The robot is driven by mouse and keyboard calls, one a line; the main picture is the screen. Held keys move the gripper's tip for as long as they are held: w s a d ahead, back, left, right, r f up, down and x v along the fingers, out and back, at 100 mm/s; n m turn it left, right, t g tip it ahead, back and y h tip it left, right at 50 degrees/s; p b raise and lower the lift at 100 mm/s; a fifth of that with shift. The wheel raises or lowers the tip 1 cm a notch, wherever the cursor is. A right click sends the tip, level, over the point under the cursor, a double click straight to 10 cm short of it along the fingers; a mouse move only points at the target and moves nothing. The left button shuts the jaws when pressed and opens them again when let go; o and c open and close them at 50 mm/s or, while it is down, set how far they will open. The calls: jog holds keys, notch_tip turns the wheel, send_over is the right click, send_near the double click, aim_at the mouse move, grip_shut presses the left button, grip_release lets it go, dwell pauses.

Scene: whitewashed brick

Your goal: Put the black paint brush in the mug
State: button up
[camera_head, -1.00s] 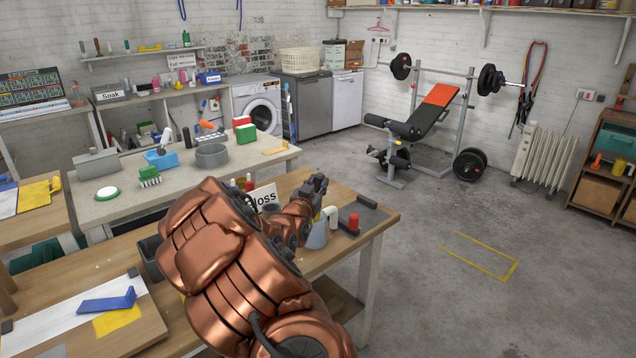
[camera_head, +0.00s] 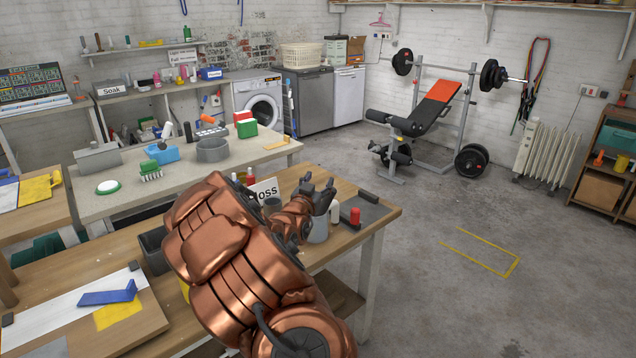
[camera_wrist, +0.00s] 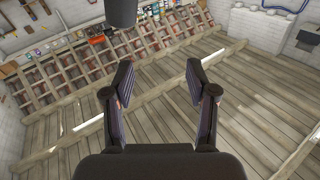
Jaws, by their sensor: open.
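My gripper (camera_head: 319,184) is raised above the right end of the near wooden bench, its fingers pointing up. In the wrist view my gripper (camera_wrist: 159,85) is open, with nothing between its fingers. A pale grey-blue vessel (camera_head: 318,232) stands on the bench just below my gripper, partly hidden by my arm. A small dark cup (camera_head: 272,205) stands to its left, near the sign. I cannot tell which of them is the mug. I cannot make out the black paint brush; my arm hides part of the bench.
A sign (camera_head: 264,191) stands behind my arm. A blue bracket (camera_head: 108,293) lies front left. The floor right of the bench is clear.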

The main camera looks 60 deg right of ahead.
jog(key=v, duration=0.7)
jog(key=shift+a, duration=0.25)
dwell(0.3)
